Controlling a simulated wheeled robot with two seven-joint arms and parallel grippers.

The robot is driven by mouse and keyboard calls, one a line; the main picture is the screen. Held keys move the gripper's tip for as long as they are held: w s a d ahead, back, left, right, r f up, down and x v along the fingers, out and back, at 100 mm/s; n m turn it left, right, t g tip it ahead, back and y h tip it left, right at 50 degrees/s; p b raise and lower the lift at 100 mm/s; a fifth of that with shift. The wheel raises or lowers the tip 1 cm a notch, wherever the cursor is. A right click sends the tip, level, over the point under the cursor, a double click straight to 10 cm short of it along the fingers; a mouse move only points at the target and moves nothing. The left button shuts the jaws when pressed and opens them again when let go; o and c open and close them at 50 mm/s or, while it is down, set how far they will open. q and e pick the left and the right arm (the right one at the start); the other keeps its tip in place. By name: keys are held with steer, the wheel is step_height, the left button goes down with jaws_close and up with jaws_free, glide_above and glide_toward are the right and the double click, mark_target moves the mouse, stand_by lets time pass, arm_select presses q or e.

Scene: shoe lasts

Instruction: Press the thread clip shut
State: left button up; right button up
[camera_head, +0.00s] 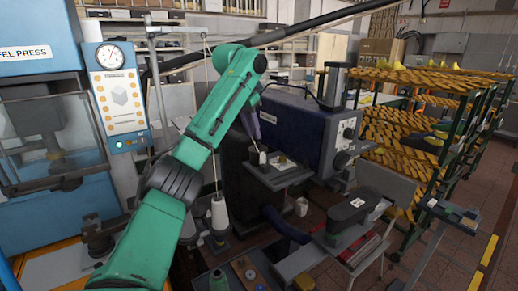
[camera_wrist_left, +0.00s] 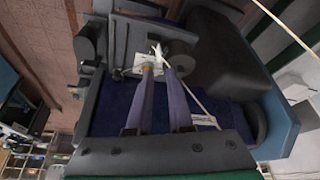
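My left gripper (camera_wrist_left: 158,70) shows in the left wrist view as two purple fingers with a gap between their tips. A small white piece (camera_wrist_left: 156,50), which may be the thread clip, shows just beyond the fingertips; whether they touch it I cannot tell. A pale thread (camera_wrist_left: 193,98) runs from near the tips down to the right. In the head view my left gripper (camera_head: 256,143) is small, beside the dark blue machine (camera_head: 292,125) and above its small shelf (camera_head: 290,178). My right gripper is not in view.
A blue press (camera_head: 40,25) with a gauge panel stands at the left. A white thread cone (camera_head: 219,213) stands below my arm. A green rack (camera_head: 405,130) with yellow shoe lasts fills the right. The tiled floor (camera_head: 445,255) is partly clear at the lower right.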

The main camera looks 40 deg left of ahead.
mark_target(262, 153)
arm_select(q)
steer(key=x, duration=0.3)
steer(key=w+p+x, duration=0.1)
steer(key=x, duration=0.4)
steer(key=shift+w+a+r, duration=0.1)
steer(key=shift+w+a, duration=0.05)
steer(key=shift+w, duration=0.35)
steer(key=shift+s, duration=0.15)
steer(key=shift+s+r, duration=0.1)
steer(key=shift+s, duration=0.3)
jaws_close()
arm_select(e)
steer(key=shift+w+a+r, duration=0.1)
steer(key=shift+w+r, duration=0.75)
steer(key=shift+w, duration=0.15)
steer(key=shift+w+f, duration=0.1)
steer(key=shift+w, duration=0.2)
